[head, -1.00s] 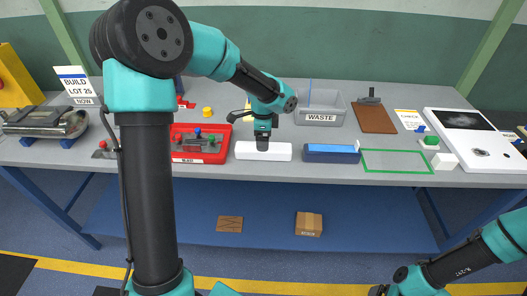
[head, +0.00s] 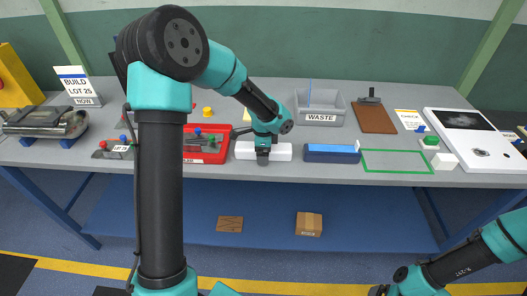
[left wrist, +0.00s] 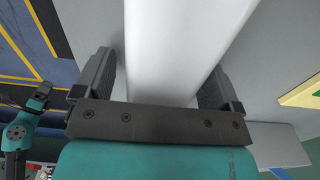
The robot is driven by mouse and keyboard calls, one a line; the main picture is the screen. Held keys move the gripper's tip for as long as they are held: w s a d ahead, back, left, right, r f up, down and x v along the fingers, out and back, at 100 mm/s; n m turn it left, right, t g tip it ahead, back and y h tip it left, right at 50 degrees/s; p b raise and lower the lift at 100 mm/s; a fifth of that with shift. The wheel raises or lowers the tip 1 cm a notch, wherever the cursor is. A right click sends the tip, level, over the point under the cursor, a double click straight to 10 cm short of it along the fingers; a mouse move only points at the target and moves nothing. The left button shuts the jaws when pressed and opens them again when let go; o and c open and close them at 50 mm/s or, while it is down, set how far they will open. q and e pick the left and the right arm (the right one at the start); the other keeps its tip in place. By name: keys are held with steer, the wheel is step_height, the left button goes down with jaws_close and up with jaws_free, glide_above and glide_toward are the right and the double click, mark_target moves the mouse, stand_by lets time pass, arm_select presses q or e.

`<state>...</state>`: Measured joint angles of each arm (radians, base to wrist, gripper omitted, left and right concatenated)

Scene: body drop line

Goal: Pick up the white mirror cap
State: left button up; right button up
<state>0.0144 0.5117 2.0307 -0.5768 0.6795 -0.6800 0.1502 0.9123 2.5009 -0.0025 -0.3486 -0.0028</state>
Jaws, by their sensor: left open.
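The white mirror cap (head: 283,152) is a long, smooth white piece lying on the grey bench near its front edge, just right of the red tray. My left gripper (head: 263,157) is over its middle and hides part of it. In the left wrist view the cap (left wrist: 180,50) runs between the two dark fingers of my left gripper (left wrist: 158,72). One finger is on each side, with a visible gap, and the jaws are open. My right arm shows at the lower right of the head view, but its fingers are out of frame.
The red tray (head: 207,157) is close on the left, with colored knobs. A dark blue block with a light blue top (head: 332,153) is close on the right. Beyond it is a green outlined area (head: 396,170), bare inside. A grey waste bin (head: 320,119) stands behind.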

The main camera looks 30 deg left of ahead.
arm_select(q)
steer(key=shift+f, duration=0.1)
stand_by(0.4)
steer(key=c, duration=1.1)
